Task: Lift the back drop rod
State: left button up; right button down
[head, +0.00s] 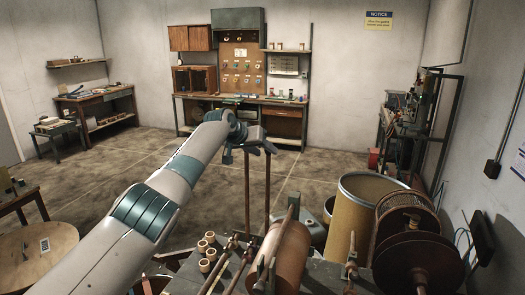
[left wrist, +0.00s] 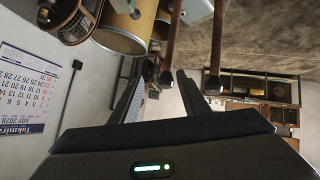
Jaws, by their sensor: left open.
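Two thin brown upright rods, the left one (head: 246,190) and the right one (head: 267,185), stand side by side behind the winding machine in the head view. I cannot tell for certain which is the back drop rod. My left gripper (head: 250,149) is at their upper ends, with its jaws open. In the left wrist view, one rod (left wrist: 171,40) ends in a dark tip in the gap between the open fingers of my left gripper (left wrist: 160,95). The other rod (left wrist: 216,40) ends near the right finger. Contact is not clear. My right gripper is not in view.
A copper-brown roll (head: 285,258) and small tan rings (head: 207,252) are on the machine near the rods. A tall yellow drum (head: 350,215) and a large dark reel (head: 415,265) stand to the right. The floor behind the machine is open up to the workbench (head: 240,101).

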pick_arm(q)
jog(key=shift+a+f, duration=0.1)
jog(key=b+v, duration=0.9)
jog(key=v, duration=0.8)
jog(key=shift+s+r+b, duration=0.2)
jog(key=shift+b, duration=0.2)
